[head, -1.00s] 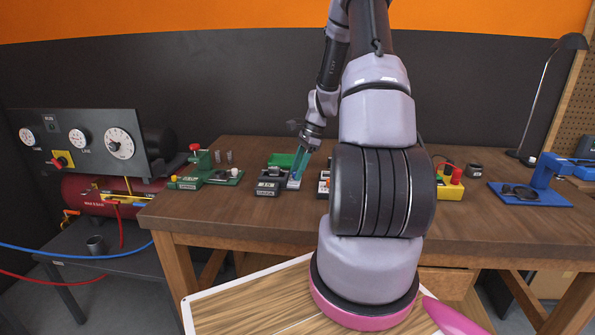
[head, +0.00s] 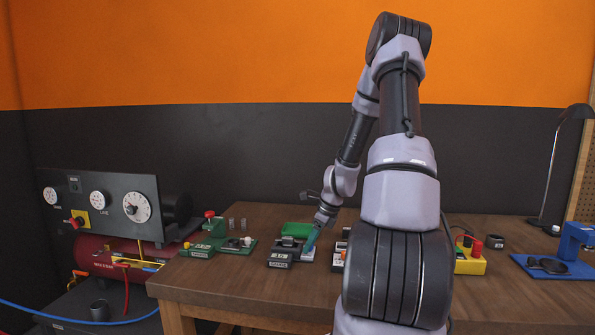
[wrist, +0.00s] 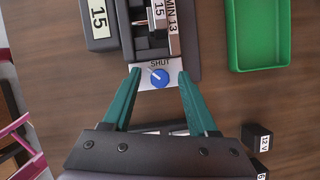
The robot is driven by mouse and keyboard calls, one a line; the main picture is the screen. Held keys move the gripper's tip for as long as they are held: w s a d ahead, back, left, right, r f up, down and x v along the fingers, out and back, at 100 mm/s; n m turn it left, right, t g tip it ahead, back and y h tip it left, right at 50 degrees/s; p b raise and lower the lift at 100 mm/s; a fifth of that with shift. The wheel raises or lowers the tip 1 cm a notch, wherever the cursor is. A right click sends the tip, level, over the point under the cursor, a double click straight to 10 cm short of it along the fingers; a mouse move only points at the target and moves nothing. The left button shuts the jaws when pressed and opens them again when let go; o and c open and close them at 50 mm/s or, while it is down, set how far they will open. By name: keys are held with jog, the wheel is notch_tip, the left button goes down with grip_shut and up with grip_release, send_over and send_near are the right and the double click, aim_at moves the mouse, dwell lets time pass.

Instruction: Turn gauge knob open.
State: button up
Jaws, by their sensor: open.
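The gauge knob (wrist: 159,77) is a small round blue knob on a white plate (wrist: 147,85) lettered "SHUT" in the wrist view. The plate joins the end of a dark gauge block (wrist: 187,40) with "15" and "MIN 13" labels, which also shows on the bench in the head view (head: 284,257). My gripper (wrist: 158,70) is open. Its two teal fingers stand on either side of the knob, with gaps, and I see no contact. In the head view my gripper (head: 309,246) is over the bench beside the gauge block; the knob is not clear there.
A green tray (wrist: 258,35) lies right of the gauge block in the wrist view. A "12 V" block (wrist: 257,138) is at lower right. Green fixtures with a red knob (head: 210,214) stand left on the bench. A blue vise (head: 575,243) is far right.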

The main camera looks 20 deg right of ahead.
jog(key=v, duration=1.1)
jog(key=s+a+r+n+t, duration=0.1)
jog(key=s+a+r+n, duration=0.2)
jog(key=a+r+n, duration=0.3)
jog(key=s+a+r+n+h, duration=0.1)
jog(key=s+a+r+n, duration=0.3)
jog(key=r, duration=0.6)
jog(key=a+n, duration=0.2)
jog(key=n, duration=0.1)
jog(key=shift+s+a+r+t, duration=0.25)
jog(key=shift+s+r+t, duration=0.05)
jog(key=shift+r+t, duration=0.1)
